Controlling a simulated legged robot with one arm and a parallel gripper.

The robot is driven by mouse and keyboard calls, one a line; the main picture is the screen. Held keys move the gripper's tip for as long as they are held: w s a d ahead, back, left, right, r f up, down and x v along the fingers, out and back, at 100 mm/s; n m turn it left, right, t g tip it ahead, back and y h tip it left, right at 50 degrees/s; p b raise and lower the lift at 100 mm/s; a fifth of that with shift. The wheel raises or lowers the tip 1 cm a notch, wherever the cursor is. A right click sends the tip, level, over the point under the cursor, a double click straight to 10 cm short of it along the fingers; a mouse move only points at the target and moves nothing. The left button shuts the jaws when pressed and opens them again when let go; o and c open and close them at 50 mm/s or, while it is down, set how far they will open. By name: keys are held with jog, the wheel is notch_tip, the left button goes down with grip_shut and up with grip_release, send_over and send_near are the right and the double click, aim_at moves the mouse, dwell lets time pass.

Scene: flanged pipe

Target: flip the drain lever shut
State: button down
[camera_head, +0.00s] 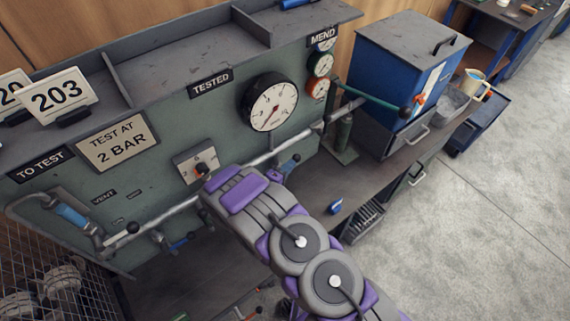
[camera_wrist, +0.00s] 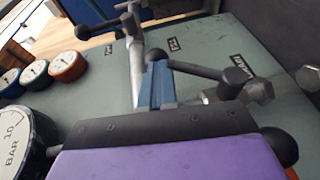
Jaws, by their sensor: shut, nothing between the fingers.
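In the wrist view, a dark lever (camera_wrist: 202,71) with a black ball knob runs close past the tip of my gripper (camera_wrist: 159,76). A small tilted label (camera_wrist: 236,76) sits beside it, seemingly the drain label, hard to read. My gripper's narrow blue fingers are together and empty. They overlap the lever's near end in this view; I cannot tell whether they touch it. In the head view my purple arm reaches to the panel's pipe, with what looks like my blue fingertips (camera_head: 289,164) below the large gauge. The drain lever is not clear there.
A second lever (camera_wrist: 95,28) with a black knob stands beyond in the wrist view. The large gauge (camera_head: 270,102) and three small gauges (camera_head: 320,64) are on the green panel. A blue bin (camera_head: 405,75) stands right. The grey floor is clear.

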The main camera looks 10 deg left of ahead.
jog(key=w+d+g+y+p, duration=0.1)
jog(key=g+p, duration=0.1)
jog(key=p, duration=0.1)
jog(key=w+d+f+m+g+y+p, duration=0.1)
jog(key=w+d+g+y+p, duration=0.1)
jog(key=g+p, duration=0.1)
jog(key=shift+w+m+p, duration=0.1)
jog(key=shift+m+p, duration=0.2)
jog(key=shift+p, duration=0.15)
jog(key=f+g+y+p, duration=0.2)
jog(key=w+d+g+y+p, duration=0.1)
jog(key=g+p, duration=0.1)
jog(key=shift+w+f+m, duration=0.1)
jog(key=shift+f+m, duration=0.3)
jog(key=shift+d+f, duration=0.1)
jog(key=shift+f, duration=0.05)
jog(key=p+v, duration=0.1)
jog(key=v, duration=1.3)
jog(key=shift+a, duration=0.4)
